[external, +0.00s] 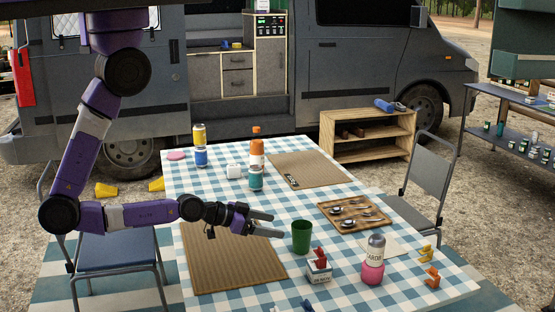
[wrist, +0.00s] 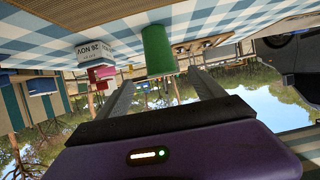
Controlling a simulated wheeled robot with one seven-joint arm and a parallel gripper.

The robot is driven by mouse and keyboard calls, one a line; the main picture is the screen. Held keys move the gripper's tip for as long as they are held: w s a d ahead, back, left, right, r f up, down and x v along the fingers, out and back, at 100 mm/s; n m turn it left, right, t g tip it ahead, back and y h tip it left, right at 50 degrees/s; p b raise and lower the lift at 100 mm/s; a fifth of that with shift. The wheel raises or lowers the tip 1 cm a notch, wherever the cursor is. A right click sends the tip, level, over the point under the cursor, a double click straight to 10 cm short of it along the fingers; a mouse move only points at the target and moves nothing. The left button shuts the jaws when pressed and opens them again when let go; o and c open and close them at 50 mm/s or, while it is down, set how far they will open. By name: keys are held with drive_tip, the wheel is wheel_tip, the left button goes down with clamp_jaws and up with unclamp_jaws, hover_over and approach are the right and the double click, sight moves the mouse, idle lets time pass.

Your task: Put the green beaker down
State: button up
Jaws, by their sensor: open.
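The green beaker (external: 302,237) stands upright on the blue-and-white checked tablecloth (external: 345,281), near the middle of the table's front half. My gripper (external: 278,226) is open and empty, just left of the beaker in the external view, with its fingers pointing toward it. In the wrist view, which appears upside down, the beaker (wrist: 158,50) is beyond and between the two spread fingers (wrist: 160,80). The fingers look apart from the beaker.
A date block (external: 319,267) with a red top and a pink-bottomed bottle (external: 373,262) stand near the beaker. A wooden tray (external: 355,215) with spoons lies behind it. A brown mat (external: 230,262) lies below my arm; an orange-and-white bottle (external: 257,155) stands farther back.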

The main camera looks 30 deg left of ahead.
drive_tip(key=s+a+r+n+t+y, duration=0.1)
drive_tip(key=s+a+r+n+y, duration=0.1)
drive_tip(key=a, duration=0.7)
drive_tip(key=s+a+r+n+t+y, duration=0.2)
drive_tip(key=a+r+n+y, duration=0.2)
drive_tip(key=a, duration=0.5)
drive_tip(key=s+a+r+n+t+y, duration=0.2)
drive_tip(key=a+r+n+y, duration=0.1)
drive_tip(key=a+r, duration=0.4)
drive_tip(key=a, duration=0.3)
drive_tip(key=shift+s, duration=0.4)
drive_tip(key=shift+a, duration=0.1)
